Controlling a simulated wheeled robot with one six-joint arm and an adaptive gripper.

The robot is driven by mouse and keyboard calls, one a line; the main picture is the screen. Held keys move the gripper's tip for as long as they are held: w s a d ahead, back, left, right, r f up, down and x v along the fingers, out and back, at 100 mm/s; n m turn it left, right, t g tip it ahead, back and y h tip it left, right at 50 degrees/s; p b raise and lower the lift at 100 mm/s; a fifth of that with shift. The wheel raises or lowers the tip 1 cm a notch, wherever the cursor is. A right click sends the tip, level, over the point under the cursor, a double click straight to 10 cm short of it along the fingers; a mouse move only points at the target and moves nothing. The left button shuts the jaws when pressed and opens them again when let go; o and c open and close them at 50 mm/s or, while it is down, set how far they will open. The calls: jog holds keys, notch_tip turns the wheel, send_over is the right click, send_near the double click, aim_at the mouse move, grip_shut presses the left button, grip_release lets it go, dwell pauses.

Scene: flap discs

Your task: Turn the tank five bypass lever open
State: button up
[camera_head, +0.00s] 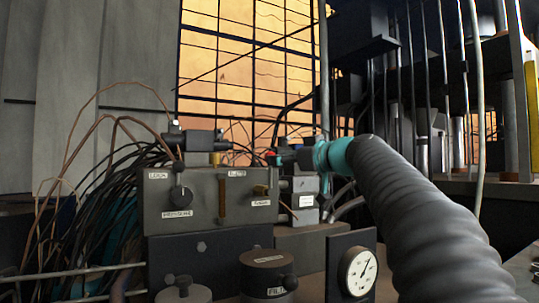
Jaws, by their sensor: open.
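A grey control box (210,205) stands left of centre with small white labels too small to read surely. It carries a round black knob (181,196) at left, an upright brass-coloured strip or lever (222,200) in the middle and a brass-coloured knob (261,190) at right. I cannot tell which of these is the tank five bypass lever. My gripper (272,158) is at the end of my ribbed sleeve, past a teal ring, and points left near the box's upper right corner. Its jaws are small and dark; they look open, with nothing seen between them.
A black cylindrical device (196,140) sits above the box. Cables crowd the left side. A dial gauge (358,271) and a dark round cap (267,272) stand in front. Vertical pipes and metal frames fill the right. A lit window grid (245,60) is behind.

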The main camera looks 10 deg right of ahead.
aim_at(270, 173)
jog(key=shift+p+x, duration=0.6)
jog(key=shift+x, duration=1.95)
jog(key=shift+s, duration=0.1)
grip_shut()
